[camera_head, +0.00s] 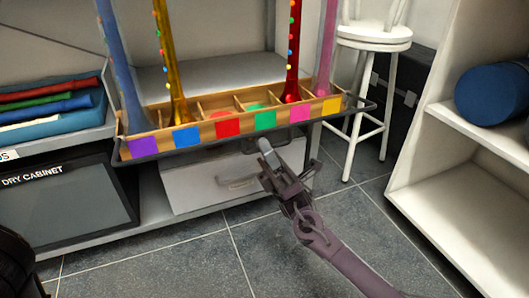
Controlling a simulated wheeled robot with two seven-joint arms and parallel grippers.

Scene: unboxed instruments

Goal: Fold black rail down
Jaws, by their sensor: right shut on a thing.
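The black rail (152,157) runs along the lower front edge of a wooden rack (215,115) and bends back around its right end. The rack has compartments and a row of coloured squares on its front. My right gripper (265,147) reaches up from the lower right to the middle of the rail and is shut on it, just below the green square. The exact contact is small and partly hidden by the fingers. My left gripper is out of view.
Tall coloured tubes, such as a yellow one (171,65), stand in the rack. Below is a white drawer (205,182); a dry cabinet (65,205) is at left. A white stool (372,40) and shelving (480,120) are at right. The tiled floor is clear.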

